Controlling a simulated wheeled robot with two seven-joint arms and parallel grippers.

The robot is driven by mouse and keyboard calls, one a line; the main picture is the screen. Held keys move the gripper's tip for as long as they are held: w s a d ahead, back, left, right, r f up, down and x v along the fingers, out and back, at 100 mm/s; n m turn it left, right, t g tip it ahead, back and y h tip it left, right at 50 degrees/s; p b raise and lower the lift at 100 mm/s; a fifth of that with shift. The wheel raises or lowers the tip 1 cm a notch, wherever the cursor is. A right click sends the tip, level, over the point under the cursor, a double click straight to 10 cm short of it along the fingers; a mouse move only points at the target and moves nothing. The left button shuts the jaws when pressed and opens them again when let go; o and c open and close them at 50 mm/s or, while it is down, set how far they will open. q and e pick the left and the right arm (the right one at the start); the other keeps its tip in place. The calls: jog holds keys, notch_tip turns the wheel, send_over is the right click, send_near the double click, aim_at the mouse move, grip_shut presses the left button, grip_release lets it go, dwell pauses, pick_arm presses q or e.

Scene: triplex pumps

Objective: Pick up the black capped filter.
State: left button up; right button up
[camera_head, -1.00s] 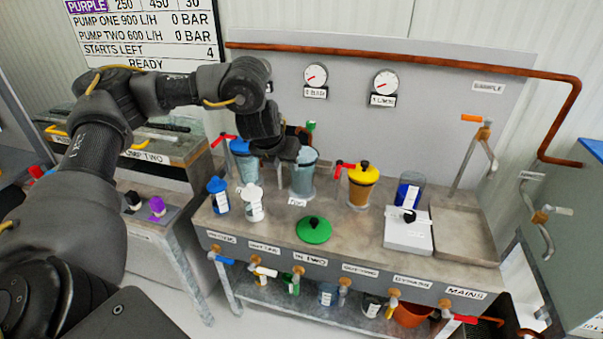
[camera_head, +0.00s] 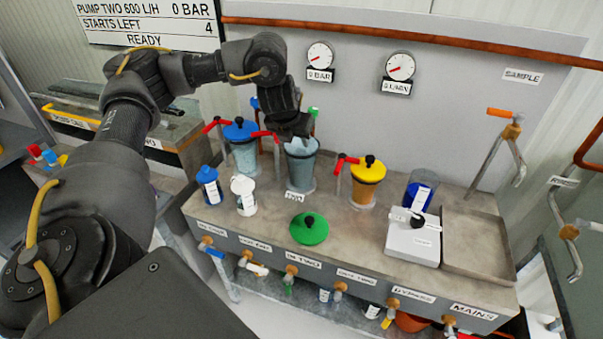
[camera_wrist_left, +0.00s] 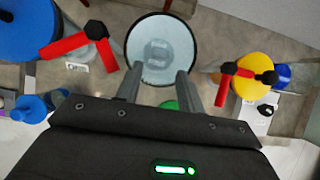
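I cannot make out a black capped filter for certain now. A small black-topped piece beside a purple one, seen on the left in the earlier head view, is not visible now. My left gripper (camera_head: 297,138) is just above the open clear housing (camera_head: 301,168) on the bench. In the left wrist view its two fingers (camera_wrist_left: 158,74) are apart with nothing between them, over the near rim of that housing (camera_wrist_left: 160,72). A faint pale shape shows inside the housing; I cannot tell what it is. My right gripper is not in view.
A blue-lidded housing (camera_head: 241,150) and a yellow-lidded housing (camera_head: 367,180) flank the open one, with red valve handles close by. A blue-topped bottle (camera_head: 209,186), a white bottle (camera_head: 244,196), a green lid (camera_head: 309,229) and a white box (camera_head: 413,240) stand in front.

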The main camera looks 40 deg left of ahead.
aim_at(301, 149)
pick_arm(q)
jog(key=x, duration=0.6)
jog(key=shift+w+a, duration=0.1)
jog(key=shift+w, duration=0.05)
grip_shut()
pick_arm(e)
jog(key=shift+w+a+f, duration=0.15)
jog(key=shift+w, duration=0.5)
